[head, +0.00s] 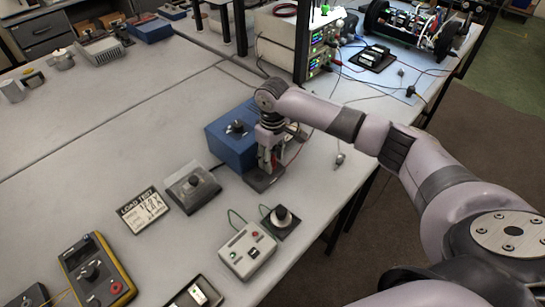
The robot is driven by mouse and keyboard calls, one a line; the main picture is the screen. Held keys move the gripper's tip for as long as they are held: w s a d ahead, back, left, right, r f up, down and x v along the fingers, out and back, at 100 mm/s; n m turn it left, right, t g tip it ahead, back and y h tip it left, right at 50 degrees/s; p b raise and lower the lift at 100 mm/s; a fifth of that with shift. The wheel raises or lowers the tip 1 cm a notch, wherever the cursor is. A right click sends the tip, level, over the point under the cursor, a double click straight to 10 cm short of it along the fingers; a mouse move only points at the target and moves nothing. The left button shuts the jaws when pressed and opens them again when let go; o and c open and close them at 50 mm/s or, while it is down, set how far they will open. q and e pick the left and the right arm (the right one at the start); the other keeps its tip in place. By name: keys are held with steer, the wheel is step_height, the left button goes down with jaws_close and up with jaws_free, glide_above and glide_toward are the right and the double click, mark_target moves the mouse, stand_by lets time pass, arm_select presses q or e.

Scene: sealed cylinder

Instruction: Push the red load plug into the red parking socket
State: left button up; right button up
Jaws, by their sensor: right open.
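My right gripper (268,158) reaches down beside a blue box (231,150), just above a small dark grey block (264,181) on the table. It is open. A small red part (276,159) shows between or just behind its fingers. I cannot tell whether this is the red load plug or part of the red parking socket. A thin red lead seems to run near it on the right. The gripper hides most of this spot. My left gripper is not in view.
A grey control box (247,250) with a red button stands in front, beside a black knob unit (281,221). A "LOAD TEST" card (143,210), a grey knob unit (193,187) and a yellow multimeter (96,270) lie left. Power supplies (320,45) stand behind.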

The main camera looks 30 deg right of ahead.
step_height(320, 180, up, 12)
stand_by(0.6)
stand_by(0.4)
